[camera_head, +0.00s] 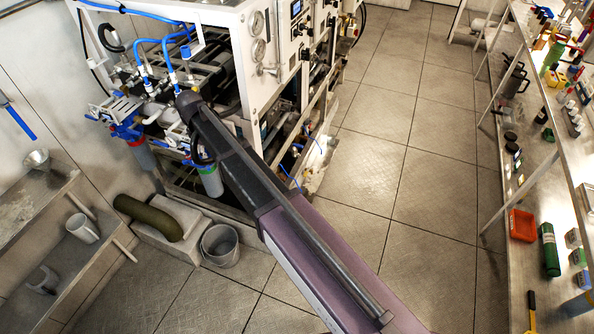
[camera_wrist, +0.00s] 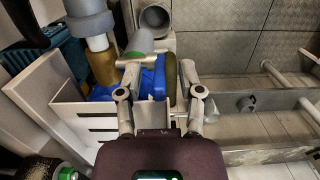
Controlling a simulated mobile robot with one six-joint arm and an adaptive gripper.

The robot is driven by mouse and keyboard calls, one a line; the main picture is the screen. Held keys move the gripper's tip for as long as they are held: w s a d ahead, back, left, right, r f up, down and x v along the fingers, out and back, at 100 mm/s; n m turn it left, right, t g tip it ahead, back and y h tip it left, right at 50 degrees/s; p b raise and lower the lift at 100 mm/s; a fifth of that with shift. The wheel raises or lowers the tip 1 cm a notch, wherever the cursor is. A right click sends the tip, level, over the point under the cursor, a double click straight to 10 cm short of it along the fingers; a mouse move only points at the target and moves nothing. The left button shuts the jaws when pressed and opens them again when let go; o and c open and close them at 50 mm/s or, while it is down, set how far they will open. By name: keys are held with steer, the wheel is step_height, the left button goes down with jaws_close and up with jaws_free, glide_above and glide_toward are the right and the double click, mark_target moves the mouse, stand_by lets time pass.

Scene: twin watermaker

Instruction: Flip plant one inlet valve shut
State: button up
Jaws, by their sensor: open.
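In the head view the watermaker plant (camera_head: 245,45), a white-framed machine with blue hoses, gauges and pipework, stands at upper left. Two filter housings with blue heads hang at its left: one (camera_head: 125,122) further left, one (camera_head: 207,178) lower. My arm reaches across to this pipework; its end hides part of it. In the wrist view my gripper (camera_wrist: 159,75) is open, fingers apart and pointing at a blue part (camera_wrist: 150,82) beside a white slotted bracket (camera_wrist: 85,118). I cannot tell whether the fingers touch it. I cannot pick out the inlet valve lever for sure.
A blue-handled fitting (camera_head: 18,122) is on the left wall. Shelves with a mug (camera_head: 82,228) stand at left, a cluttered bench (camera_head: 545,170) at right. The tiled floor between is clear.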

steer(key=shift+s+d+y, duration=0.15)
steer(key=shift+d+y, duration=0.1)
steer(key=shift+y, duration=0.05)
steer(key=shift+r+t, duration=0.25)
steer(key=shift+t, duration=0.05)
step_height(320, 180, up, 14)
steer(key=p, duration=1.4)
steer(key=s+d+f+m+b, duration=0.2)
steer(key=d+f+b, duration=0.4)
steer(key=d, duration=0.4)
steer(key=s+d+f+m+b, duration=0.3)
steer(key=d+f+b, duration=0.3)
steer(key=d, duration=0.4)
steer(key=s+d+f+m+b, duration=0.2)
steer(key=d+f+b, duration=0.4)
steer(key=d, duration=0.4)
steer(key=shift+s+f+m, duration=0.2)
steer(key=shift+f+m, duration=0.1)
steer(key=shift+m, duration=0.6)
steer(key=shift+c, duration=1)
